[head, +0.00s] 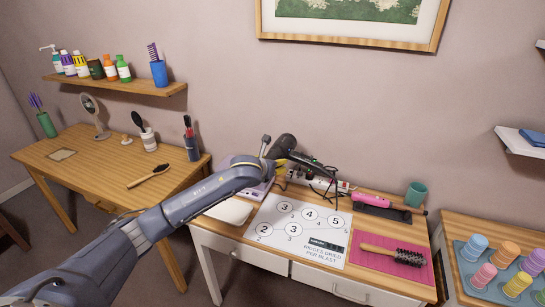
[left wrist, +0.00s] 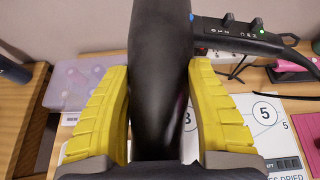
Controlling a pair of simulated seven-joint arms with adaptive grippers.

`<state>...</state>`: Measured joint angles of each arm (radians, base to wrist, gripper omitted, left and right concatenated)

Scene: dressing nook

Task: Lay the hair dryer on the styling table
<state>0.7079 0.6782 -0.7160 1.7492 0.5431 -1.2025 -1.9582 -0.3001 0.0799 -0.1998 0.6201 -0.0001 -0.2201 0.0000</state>
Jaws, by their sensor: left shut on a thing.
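The black hair dryer (head: 284,147) is held in the air above the back left of the styling table (head: 224,233), a wood top with white drawers. My left gripper (head: 277,165) is shut on it. In the left wrist view, the yellow fingers of this gripper (left wrist: 160,120) sit on both sides of the dryer's black body (left wrist: 158,60). The handle with small switches sticks out to the right there, trailing a dark cord. In the head view the fingers are small and partly hidden by my arm. My right gripper is not in view.
A white printed sheet (head: 298,232) lies mid-table, with a pink mat (head: 368,262) and round brush (head: 395,256) to its right. Behind are a power strip (head: 318,186), pink tool (head: 370,199) and green cup (head: 415,194). A purplish case (left wrist: 80,85) stands left.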

